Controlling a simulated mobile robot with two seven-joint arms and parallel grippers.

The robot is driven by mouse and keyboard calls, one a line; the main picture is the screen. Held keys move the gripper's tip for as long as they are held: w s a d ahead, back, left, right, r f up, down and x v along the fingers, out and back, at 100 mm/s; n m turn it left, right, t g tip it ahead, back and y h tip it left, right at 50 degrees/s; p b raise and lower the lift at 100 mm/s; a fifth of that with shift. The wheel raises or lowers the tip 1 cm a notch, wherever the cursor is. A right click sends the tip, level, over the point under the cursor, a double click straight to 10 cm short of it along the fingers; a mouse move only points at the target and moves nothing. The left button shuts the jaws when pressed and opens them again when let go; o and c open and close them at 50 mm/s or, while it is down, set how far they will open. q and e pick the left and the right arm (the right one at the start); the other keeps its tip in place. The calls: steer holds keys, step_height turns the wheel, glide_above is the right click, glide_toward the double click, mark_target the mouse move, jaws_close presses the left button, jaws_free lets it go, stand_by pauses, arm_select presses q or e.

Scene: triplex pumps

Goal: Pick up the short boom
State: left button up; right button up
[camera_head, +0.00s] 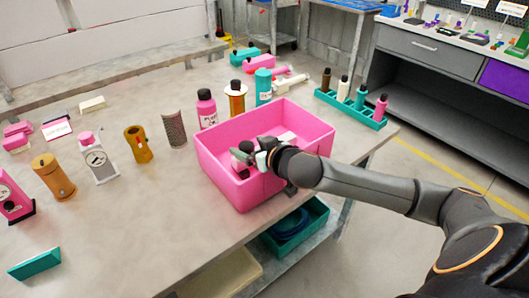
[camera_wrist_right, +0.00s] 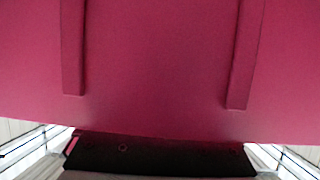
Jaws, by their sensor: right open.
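I cannot tell for certain which piece is the short boom. A white piece (camera_head: 286,137) lies partly hidden inside the pink bin (camera_head: 216,178), behind my right gripper. My right gripper (camera_head: 254,158) is open and reaches over the near side of the bin, close to a dark and pink piece (camera_head: 242,153) in it. I cannot tell whether they touch. The right wrist view is filled by a plain pink surface (camera_wrist_right: 155,60) with two raised strips; no piece is seen between the fingers there. My left gripper is out of view.
A green rack (camera_head: 355,112) with several bottles is at the right. Gauges and cylinders stand at the left. The front middle of the table is clear.

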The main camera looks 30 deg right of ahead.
steer(key=shift+x, duration=1.05)
jaws_close()
